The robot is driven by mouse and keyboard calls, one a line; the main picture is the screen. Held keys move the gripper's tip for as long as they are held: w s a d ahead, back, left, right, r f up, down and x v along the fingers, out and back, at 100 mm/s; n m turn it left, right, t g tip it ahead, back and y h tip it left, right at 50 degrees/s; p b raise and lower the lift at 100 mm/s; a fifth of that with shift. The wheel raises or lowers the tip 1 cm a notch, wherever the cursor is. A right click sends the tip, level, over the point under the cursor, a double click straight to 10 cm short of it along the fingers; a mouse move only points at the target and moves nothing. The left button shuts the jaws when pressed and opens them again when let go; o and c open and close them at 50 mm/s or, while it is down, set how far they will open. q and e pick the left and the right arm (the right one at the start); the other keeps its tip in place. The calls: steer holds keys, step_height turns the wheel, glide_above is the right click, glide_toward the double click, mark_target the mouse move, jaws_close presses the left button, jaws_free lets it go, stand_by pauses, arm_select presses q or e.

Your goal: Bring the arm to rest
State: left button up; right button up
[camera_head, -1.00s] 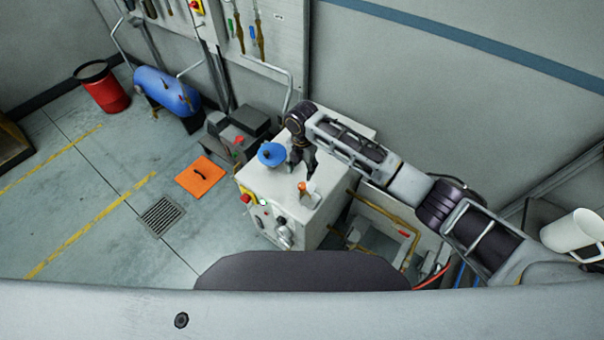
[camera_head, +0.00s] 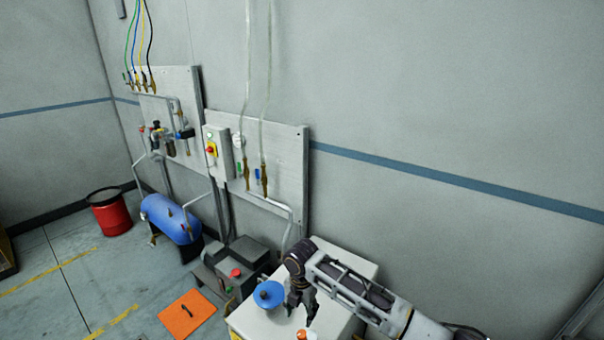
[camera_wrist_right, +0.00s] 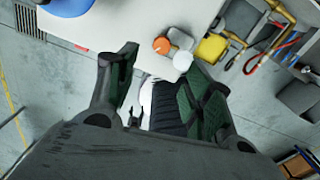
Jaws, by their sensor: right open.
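My right arm (camera_head: 365,297) reaches in from the lower right of the head view, over a white cabinet. My right gripper (camera_head: 299,312) hangs from it pointing down, with its fingers apart and nothing between them. It sits just right of a blue round object (camera_head: 268,294) on the cabinet top. My left gripper is not in view.
The white cabinet (camera_head: 342,271) stands against the grey wall. Left of it are a dark grey machine with a red button (camera_head: 236,272), an orange floor plate (camera_head: 187,314), a blue tank (camera_head: 170,218) and a red bin (camera_head: 110,216). Panels with valves and pipes hang above.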

steer(key=s+a+m+t+y, duration=0.1)
steer(key=s+a+m+y, duration=0.15)
steer(key=s+m, duration=0.75)
steer(key=s+d+m+t+h, duration=0.1)
steer(key=s+d+m, duration=0.3)
steer(key=d+m, duration=0.3)
steer(key=s+d+r+m+t+h, duration=0.1)
steer(key=s+d+m, duration=0.4)
steer(key=d, duration=0.5)
steer(key=s+d+m+t, duration=0.1)
steer(key=s+d+m, duration=0.3)
steer(key=d+m, duration=0.3)
steer(key=s+d+f+g, duration=0.1)
steer(key=s+f+g, duration=0.15)
steer(key=f, duration=3.15)
steer(key=s+d+f, duration=0.2)
steer(key=s+f, duration=0.7)
steer(key=s, duration=0.2)
steer(key=s+d+f+n+b, duration=0.1)
steer(key=s+d+f, duration=0.1)
steer(key=s+f, duration=0.8)
steer(key=shift+s+f, duration=0.3)
steer(key=shift+s, duration=0.55)
